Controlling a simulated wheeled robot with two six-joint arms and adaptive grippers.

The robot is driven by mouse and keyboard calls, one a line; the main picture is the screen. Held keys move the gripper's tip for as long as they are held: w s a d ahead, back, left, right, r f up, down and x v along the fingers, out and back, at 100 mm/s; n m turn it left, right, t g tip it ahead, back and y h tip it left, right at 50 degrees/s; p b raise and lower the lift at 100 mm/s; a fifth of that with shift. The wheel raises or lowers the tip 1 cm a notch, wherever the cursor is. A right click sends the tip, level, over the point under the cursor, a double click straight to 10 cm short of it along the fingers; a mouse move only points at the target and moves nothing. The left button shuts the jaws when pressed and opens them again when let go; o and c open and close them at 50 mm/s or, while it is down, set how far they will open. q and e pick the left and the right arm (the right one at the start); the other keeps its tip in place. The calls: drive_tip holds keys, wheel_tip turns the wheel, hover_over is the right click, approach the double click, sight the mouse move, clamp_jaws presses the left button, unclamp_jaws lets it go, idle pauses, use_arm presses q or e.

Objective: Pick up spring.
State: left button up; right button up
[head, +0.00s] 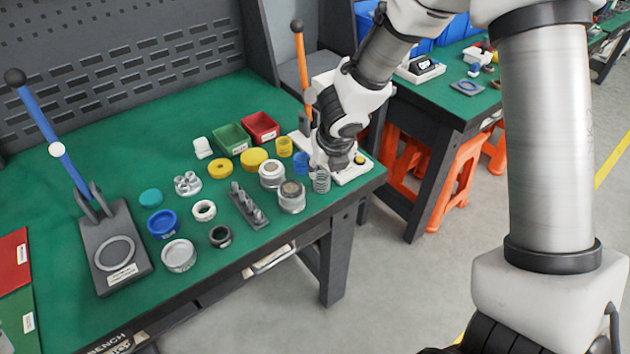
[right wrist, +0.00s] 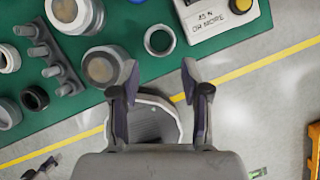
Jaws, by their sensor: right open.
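The spring (head: 321,182) is a grey metal coil standing upright near the right front edge of the green table in the head view. In the right wrist view it appears end-on as a thin round ring (right wrist: 147,42), just beyond the fingertips. My right gripper (right wrist: 159,72) is open and empty, with its two fingers spread apart on either side of the ring's line. In the head view the right gripper (head: 334,160) hangs close above and beside the spring, and its fingers are partly hidden. My left gripper is not in view.
Green (head: 232,138) and red (head: 260,127) bins stand behind. Beyond the table edge is open floor.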

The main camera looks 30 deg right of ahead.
sight(322, 178)
drive_tip(key=shift+d+f+b, duration=0.15)
drive_tip(key=shift+f+b, duration=0.1)
drive_tip(key=shift+b, duration=0.05)
drive_tip(key=b+x, duration=0.1)
drive_tip(key=x, duration=0.2)
drive_tip(key=b+x, duration=0.1)
drive_tip(key=x, duration=0.3)
drive_tip(key=shift+w+r, duration=0.1)
drive_tip(key=shift+w, duration=0.35)
drive_tip(key=c, duration=0.8)
